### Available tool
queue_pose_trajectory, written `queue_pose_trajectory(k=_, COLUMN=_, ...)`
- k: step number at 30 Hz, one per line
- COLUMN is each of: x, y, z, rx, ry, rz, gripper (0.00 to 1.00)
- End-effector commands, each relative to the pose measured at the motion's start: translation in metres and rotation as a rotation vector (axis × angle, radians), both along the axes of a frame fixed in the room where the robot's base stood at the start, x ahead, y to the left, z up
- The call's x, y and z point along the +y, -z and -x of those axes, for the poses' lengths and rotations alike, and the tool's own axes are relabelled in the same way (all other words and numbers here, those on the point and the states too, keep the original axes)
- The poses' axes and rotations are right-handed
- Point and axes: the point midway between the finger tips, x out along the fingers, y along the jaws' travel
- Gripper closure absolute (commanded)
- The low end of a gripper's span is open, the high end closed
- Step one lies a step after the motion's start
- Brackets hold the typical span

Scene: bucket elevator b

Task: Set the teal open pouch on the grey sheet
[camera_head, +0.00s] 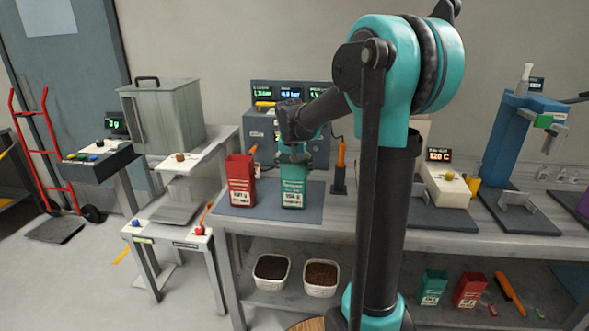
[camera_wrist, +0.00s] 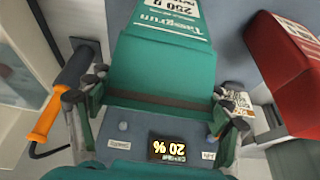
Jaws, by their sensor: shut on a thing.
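The teal open pouch (camera_head: 293,192) stands upright over the grey sheet (camera_head: 316,200) on the bench, to the right of a red pouch. Whether its base touches the sheet is hard to tell. My gripper (camera_head: 294,152) is at its top edge. In the wrist view the pouch (camera_wrist: 160,65) lies between the two fingers of my gripper (camera_wrist: 158,104), one at each side of its mouth, and they are shut on it. The pouch's mouth shows as a dark brown strip. The grey sheet also shows in the wrist view (camera_wrist: 235,40).
The red pouch (camera_head: 240,182) stands close by on the left of the sheet. An orange-handled tool (camera_head: 340,160) stands just right of the sheet. A grey machine with displays (camera_head: 262,120) is behind. Two tubs (camera_head: 321,277) and more pouches (camera_head: 432,287) sit on the lower shelf.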

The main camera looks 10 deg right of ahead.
Motion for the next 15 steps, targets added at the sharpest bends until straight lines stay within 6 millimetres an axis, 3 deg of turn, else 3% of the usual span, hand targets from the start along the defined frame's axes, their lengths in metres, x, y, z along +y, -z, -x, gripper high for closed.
queue_pose_trajectory(k=7, x=0.0000, y=0.0020, z=-0.0002, rx=0.000, ry=0.000, rz=0.000, gripper=0.38)
queue_pose_trajectory(k=8, x=0.0000, y=0.0025, z=-0.0002, rx=0.000, ry=0.000, rz=0.000, gripper=0.21)
queue_pose_trajectory(k=9, x=0.0000, y=0.0022, z=-0.0002, rx=0.000, ry=0.000, rz=0.000, gripper=0.16)
queue_pose_trajectory(k=12, x=0.0000, y=0.0021, z=-0.0001, rx=0.000, ry=0.000, rz=0.000, gripper=0.03)
queue_pose_trajectory(k=15, x=0.0000, y=0.0022, z=0.0000, rx=0.000, ry=0.000, rz=0.000, gripper=0.01)
